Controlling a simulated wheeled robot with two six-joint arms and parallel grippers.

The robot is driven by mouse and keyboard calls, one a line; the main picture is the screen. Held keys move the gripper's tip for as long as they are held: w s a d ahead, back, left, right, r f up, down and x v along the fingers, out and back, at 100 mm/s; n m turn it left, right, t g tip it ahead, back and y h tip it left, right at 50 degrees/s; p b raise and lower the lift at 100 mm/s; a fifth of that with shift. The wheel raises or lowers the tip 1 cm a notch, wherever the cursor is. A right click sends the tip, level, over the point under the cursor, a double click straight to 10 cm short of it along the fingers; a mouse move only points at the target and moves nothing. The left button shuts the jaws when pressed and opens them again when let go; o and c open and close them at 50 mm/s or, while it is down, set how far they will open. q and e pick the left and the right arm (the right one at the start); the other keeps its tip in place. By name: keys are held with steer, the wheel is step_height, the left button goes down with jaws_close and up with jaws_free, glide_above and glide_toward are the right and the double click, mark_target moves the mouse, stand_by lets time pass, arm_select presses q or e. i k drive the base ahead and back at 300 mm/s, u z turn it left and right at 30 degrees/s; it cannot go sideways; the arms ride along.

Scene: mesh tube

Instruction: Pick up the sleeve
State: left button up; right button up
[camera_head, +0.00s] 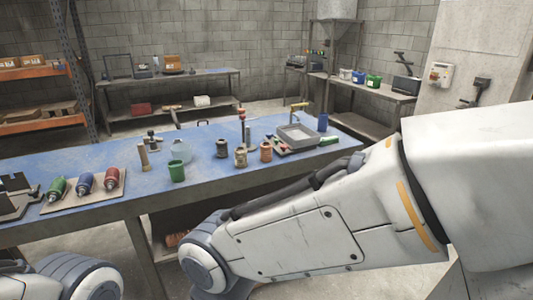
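I cannot tell for sure which object is the sleeve. A slim tan upright tube (143,155) stands near the middle of the blue-topped workbench (110,203), left of a clear container (181,151). A small grey upright cylinder (248,134) stands farther right. Neither is touched by a gripper in this view. Parts of my two arms show at the bottom left and across the right, in front of the bench. Neither gripper can be made out.
A board with green, blue and red bottles (85,184) and a dark grey device (14,194) are at bench left. A green cup (177,171), several small jars and a grey tray (297,136) crowd the middle and right. Bare blue surface lies between bottles and tube.

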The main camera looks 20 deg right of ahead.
mark_target(241, 160)
steer(key=z, duration=0.3)
steer(key=i, duration=0.3)
steer(key=z, duration=1.05)
steer(key=i, duration=1.4)
steer(key=u, duration=0.8)
steer(key=i, duration=0.55)
steer(key=u, duration=0.55)
